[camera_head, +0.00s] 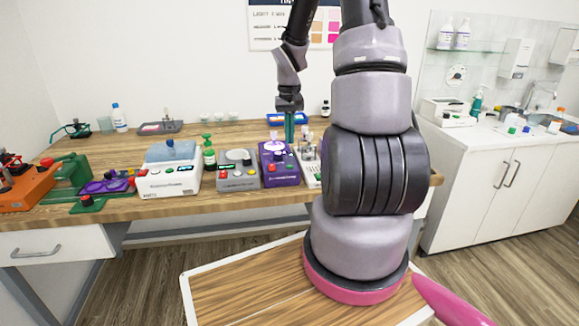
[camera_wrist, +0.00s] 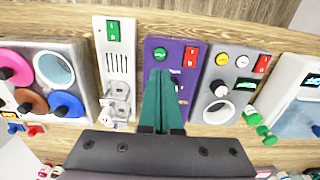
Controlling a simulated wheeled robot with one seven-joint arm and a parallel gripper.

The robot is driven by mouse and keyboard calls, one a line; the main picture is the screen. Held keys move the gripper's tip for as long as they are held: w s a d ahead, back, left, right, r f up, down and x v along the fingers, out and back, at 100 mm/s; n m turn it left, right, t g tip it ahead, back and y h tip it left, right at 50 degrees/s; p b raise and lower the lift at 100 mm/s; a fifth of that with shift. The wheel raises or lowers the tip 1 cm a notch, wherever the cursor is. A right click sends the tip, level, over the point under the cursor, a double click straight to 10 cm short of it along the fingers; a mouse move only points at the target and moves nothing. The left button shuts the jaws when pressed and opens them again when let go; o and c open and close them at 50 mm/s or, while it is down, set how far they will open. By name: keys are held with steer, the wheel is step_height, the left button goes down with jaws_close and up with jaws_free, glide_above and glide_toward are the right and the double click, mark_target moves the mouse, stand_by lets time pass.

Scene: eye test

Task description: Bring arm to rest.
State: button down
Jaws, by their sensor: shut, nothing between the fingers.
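My gripper (camera_head: 289,138) hangs pointing down over the wooden bench, in front of the wall in the head view. Its green fingers are together and hold nothing. In the wrist view the closed fingers (camera_wrist: 160,78) point over the purple device (camera_wrist: 188,47), which has red and green buttons. The same purple device (camera_head: 279,168) stands just below the gripper in the head view. The height of the fingertips above it is hard to judge. My arm is raised and bent, and it covers the right part of the bench.
The bench (camera_head: 110,146) is crowded along its front edge. An orange device (camera_head: 30,190) is far left. A white counter (camera_head: 485,136) stands at right.

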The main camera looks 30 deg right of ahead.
steer(key=s+a+r+t, duration=0.2)
steer(key=s+a+r, duration=0.1)
steer(key=r, duration=0.5)
steer(key=s+a+r+t, duration=0.1)
steer(key=s+a+r, duration=0.2)
steer(key=r, duration=0.6)
steer(key=s+a+r+t+y, duration=0.1)
steer(key=s+a+r+t, duration=0.1)
steer(key=s+r, duration=0.3)
steer(key=s+a+r+m+t+y, duration=0.1)
steer(key=s+a+r+t, duration=0.1)
steer(key=s+a+r, duration=0.3)
steer(key=s, duration=0.3)
steer(key=shift+s+a, duration=0.2)
steer(key=shift+s, duration=0.15)
stand_by(4.7)
